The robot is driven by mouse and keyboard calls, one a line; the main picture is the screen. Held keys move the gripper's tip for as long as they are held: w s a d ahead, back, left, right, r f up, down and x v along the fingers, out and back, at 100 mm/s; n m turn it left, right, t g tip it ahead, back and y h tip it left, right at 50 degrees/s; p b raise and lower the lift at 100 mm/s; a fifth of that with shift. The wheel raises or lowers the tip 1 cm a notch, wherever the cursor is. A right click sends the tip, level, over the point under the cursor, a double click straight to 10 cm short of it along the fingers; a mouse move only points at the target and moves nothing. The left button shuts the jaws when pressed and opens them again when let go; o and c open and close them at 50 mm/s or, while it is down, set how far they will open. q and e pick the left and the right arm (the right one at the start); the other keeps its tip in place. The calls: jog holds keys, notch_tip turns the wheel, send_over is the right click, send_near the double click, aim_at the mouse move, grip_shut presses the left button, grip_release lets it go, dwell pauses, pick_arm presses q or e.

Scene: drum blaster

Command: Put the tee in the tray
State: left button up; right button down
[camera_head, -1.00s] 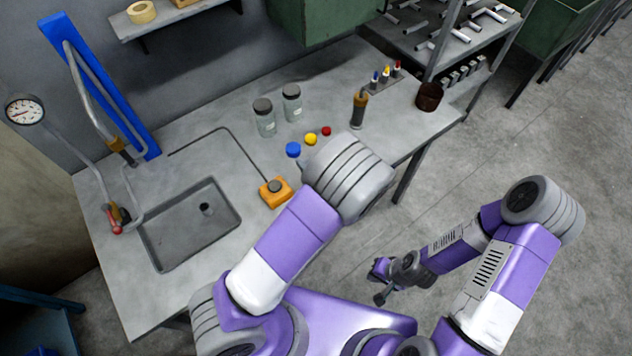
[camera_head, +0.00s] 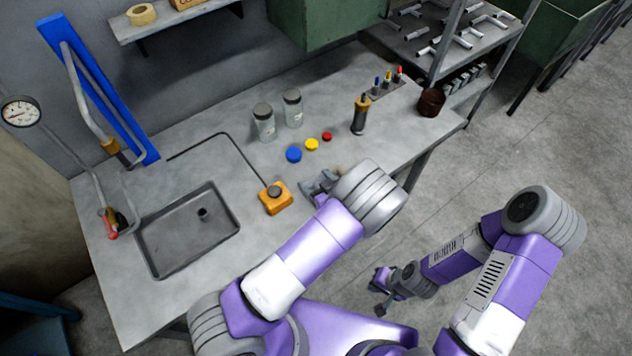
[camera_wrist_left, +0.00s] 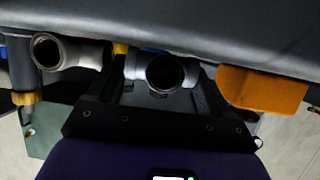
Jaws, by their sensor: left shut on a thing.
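The grey pipe tee (camera_wrist_left: 163,72) is between the fingers of my left gripper (camera_wrist_left: 160,85) in the left wrist view, with one round opening facing the camera. The gripper is shut on it. In the head view my left gripper (camera_head: 318,186) is low by the bench, right of the orange box, and the tee is hard to make out there. The shallow grey tray (camera_head: 168,262) lies on the bench to the left, apart from the gripper. My right gripper (camera_head: 380,290) hangs off the bench over the floor, its fingers apart and empty.
An orange box (camera_head: 276,198) with a cable stands between tray and left gripper. Blue (camera_head: 293,154), yellow (camera_head: 312,145) and red (camera_head: 327,136) caps lie behind. Another grey pipe piece (camera_wrist_left: 65,52) is beside the tee. A gauge (camera_head: 20,111) stands at far left.

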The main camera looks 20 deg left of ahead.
pick_arm(q)
jog(key=shift+f, duration=0.1)
jog(key=o, duration=1.2)
